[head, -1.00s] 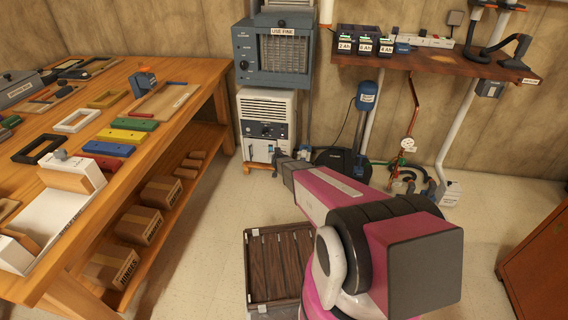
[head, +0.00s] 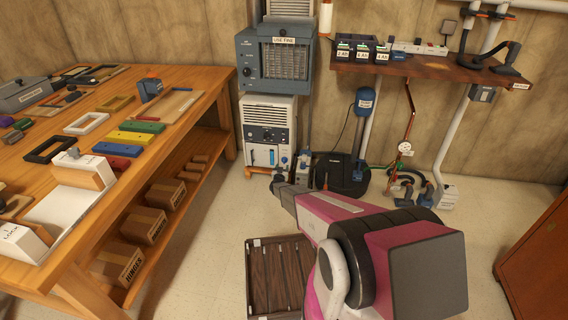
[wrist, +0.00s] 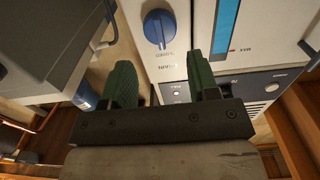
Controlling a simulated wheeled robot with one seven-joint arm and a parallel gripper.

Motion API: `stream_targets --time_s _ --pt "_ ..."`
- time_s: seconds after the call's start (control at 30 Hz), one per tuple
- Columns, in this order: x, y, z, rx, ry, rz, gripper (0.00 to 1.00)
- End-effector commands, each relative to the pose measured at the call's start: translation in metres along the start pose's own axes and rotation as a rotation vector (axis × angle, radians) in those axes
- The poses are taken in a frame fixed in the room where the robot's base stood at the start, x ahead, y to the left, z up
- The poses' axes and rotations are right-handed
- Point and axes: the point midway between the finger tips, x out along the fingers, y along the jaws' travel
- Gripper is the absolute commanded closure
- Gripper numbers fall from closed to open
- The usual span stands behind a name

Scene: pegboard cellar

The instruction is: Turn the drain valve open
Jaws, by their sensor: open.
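The drain valve is a round blue knob (wrist: 158,28) on the white front of the dehumidifier (head: 268,112). In the wrist view it has a pale pointer mark, and lettering beside it looks upside down. My gripper (wrist: 158,62) has two green ribbed fingers, open and empty. The knob shows just past the fingertips, roughly centred between them, with no contact visible. In the head view my arm reaches toward the dehumidifier's lower front, and the gripper's dark end (head: 277,180) is small there.
A blue water gauge (wrist: 228,25) runs beside the knob. A workbench (head: 205,105) with trays and blocks stands left. A dark slatted crate (head: 279,275) lies on the floor below my arm. A black sump lid (head: 341,176) and pipes stand right.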

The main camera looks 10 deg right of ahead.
Motion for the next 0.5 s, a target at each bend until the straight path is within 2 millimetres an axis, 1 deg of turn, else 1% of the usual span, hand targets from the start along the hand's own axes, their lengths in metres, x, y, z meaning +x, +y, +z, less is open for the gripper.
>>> stream_targets --time_s 0.03,0.23,0.33,0.5 --pt "0.013 -0.001 0.001 0.001 0.001 0.0 0.45" --pt "0.048 -0.001 0.001 0.001 0.0 0.0 0.45" --pt "0.059 0.0 0.001 0.001 0.0 0.0 0.45" --pt "0.066 0.0 0.0 0.0 -0.001 -0.001 0.45"
